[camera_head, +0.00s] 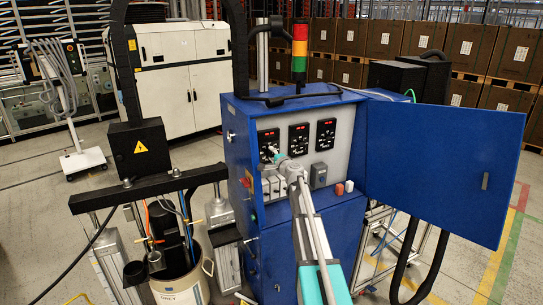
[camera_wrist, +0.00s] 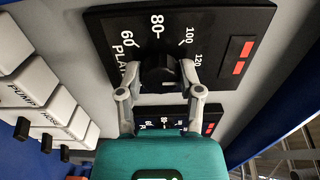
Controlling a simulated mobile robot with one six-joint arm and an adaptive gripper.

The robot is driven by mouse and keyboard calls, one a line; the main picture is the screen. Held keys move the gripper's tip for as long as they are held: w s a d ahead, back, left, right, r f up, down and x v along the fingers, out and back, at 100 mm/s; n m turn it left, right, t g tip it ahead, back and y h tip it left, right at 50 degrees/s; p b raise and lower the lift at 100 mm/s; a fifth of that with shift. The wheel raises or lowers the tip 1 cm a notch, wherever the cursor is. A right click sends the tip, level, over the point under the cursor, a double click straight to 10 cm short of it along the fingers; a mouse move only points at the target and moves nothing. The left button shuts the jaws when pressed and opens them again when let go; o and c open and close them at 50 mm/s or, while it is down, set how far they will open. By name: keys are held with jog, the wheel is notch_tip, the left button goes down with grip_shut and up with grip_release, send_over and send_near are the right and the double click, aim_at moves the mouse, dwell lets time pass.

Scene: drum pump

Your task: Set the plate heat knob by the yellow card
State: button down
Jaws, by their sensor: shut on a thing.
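The plate heat knob (camera_wrist: 157,68) is a black dial on a black panel marked PLATE (camera_wrist: 108,30), with 60, 80, 100 and 120 around it. The fingers of my gripper (camera_wrist: 160,74) sit on its two sides, closed on it. The knob's pointer is hidden or too dark to read. In the head view, my gripper (camera_head: 274,155) reaches the leftmost dial panel (camera_head: 268,140) on the blue cabinet and covers the knob. I cannot make out a yellow card in either view.
Two more dial panels (camera_head: 299,137) (camera_head: 326,133) stand to the right. White switches (camera_head: 273,187) sit below, with PUMP and HOSE keys (camera_wrist: 32,90) close by in the wrist view. The blue cabinet door (camera_head: 440,150) hangs open at right. A drum (camera_head: 182,285) stands at left.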

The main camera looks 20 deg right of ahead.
jog(key=shift+c, duration=1.3)
grip_release()
jog(key=s, duration=1.2)
jog(key=shift+d, duration=0.2)
